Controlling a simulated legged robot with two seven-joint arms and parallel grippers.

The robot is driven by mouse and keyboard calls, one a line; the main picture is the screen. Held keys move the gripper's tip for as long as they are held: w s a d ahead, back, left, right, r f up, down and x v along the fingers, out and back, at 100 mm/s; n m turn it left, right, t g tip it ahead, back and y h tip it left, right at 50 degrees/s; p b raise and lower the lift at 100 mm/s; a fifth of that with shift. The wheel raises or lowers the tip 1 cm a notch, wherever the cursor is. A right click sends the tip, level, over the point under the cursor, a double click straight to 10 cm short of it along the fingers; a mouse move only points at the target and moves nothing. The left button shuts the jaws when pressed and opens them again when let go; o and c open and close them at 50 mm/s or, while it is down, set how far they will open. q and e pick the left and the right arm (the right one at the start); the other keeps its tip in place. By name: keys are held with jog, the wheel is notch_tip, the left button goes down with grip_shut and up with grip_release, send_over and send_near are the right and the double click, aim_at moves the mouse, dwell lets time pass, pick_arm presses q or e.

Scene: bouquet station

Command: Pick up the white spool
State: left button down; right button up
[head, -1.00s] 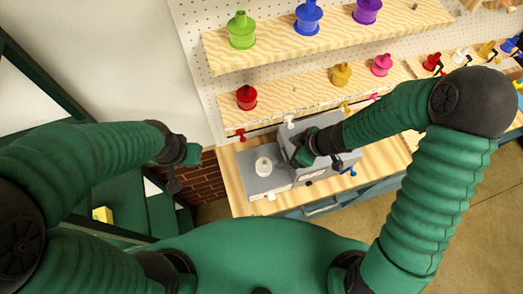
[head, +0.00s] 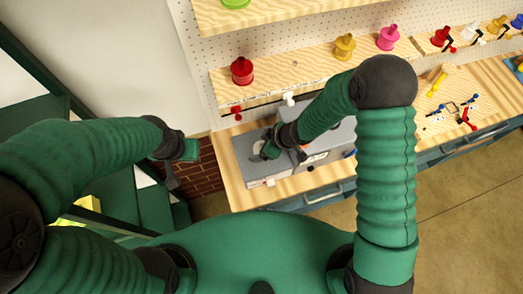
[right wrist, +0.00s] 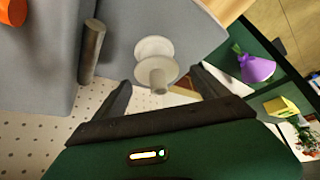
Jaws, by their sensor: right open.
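The white spool (head: 258,147) stands on the flat grey top of a machine (head: 244,170) on the bench, partly hidden by my right gripper in the head view. My right gripper (head: 268,147) is open just beside it. In the right wrist view the white spool (right wrist: 155,50) shows its round flanges and narrow neck, between and just beyond the two open fingers (right wrist: 160,92); no grip shows. My left gripper (head: 178,158) hangs empty-looking left of the bench, away from the spool; its jaw opening is unclear.
A raised grey housing (head: 335,138) stands right of the spool. A grey post (right wrist: 92,52) rises near it in the wrist view. A shelf (head: 300,76) above holds red (head: 242,71), yellow (head: 344,47) and pink (head: 388,38) spools. Another white spool (head: 469,33) stands far right.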

jog(key=shift+d, duration=0.15)
jog(key=shift+c, duration=0.4)
jog(key=shift+w, duration=0.1)
jog(key=c, duration=1.5)
jog(key=shift+r, duration=0.1)
